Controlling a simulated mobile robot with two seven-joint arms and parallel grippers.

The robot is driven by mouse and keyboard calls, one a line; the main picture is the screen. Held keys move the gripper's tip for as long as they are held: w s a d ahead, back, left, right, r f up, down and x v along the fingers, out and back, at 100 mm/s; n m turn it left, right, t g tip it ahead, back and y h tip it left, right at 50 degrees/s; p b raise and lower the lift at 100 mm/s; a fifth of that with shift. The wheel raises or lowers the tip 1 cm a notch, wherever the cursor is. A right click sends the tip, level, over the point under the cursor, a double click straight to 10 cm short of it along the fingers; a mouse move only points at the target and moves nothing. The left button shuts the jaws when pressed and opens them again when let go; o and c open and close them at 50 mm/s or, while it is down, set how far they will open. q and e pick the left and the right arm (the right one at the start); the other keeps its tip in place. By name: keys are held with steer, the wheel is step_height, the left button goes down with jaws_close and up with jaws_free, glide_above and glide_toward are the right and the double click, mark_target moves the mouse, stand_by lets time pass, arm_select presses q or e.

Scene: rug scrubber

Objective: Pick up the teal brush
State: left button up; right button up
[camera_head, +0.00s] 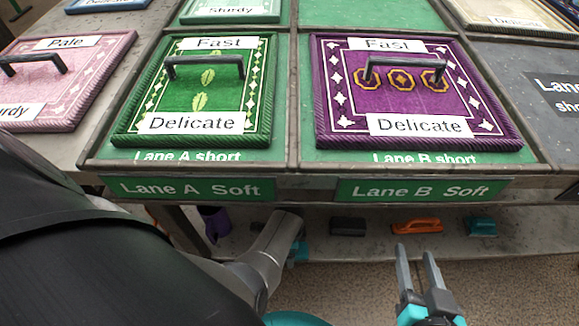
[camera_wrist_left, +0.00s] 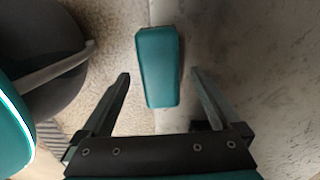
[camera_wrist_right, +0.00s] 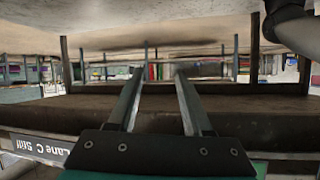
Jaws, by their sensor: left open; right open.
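A teal block-shaped brush (camera_wrist_left: 158,65) shows in the left wrist view, lying across the edge between a grey shelf and the speckled floor. My open left gripper (camera_wrist_left: 160,76) has its fingers on either side of it in the picture, with gaps on both sides; I cannot tell the height between them. My right gripper (camera_head: 416,254) is open and empty in front of the shelf.
An orange brush (camera_head: 417,226) and a black block (camera_head: 348,226) lie on the lower shelf. Above it, the table's front edge carries lane labels. A green rug (camera_head: 180,88) and a purple rug (camera_head: 340,112), both with handles, lie on top.

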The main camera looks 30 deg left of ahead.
arm_select(q)
steer(key=shift+f+b, duration=0.55)
steer(key=shift+f, duration=0.15)
steer(key=shift+f+b, duration=0.35)
arm_select(e)
steer(key=shift+s+a+r+m+t+y, duration=0.2)
steer(key=shift+a+r+t+y, duration=0.15)
steer(key=shift+a+r+t, duration=0.35)
steer(key=shift+s+a+r+m+t+y, duration=0.15)
steer(key=shift+a+r+t+y, duration=0.25)
steer(key=shift+t, duration=0.5)
arm_select(q)
jaws_close()
arm_select(e)
steer(key=shift+f, duration=0.1)
arm_select(q)
steer(key=shift+r, duration=0.15)
arm_select(e)
steer(key=shift+d, duration=0.1)
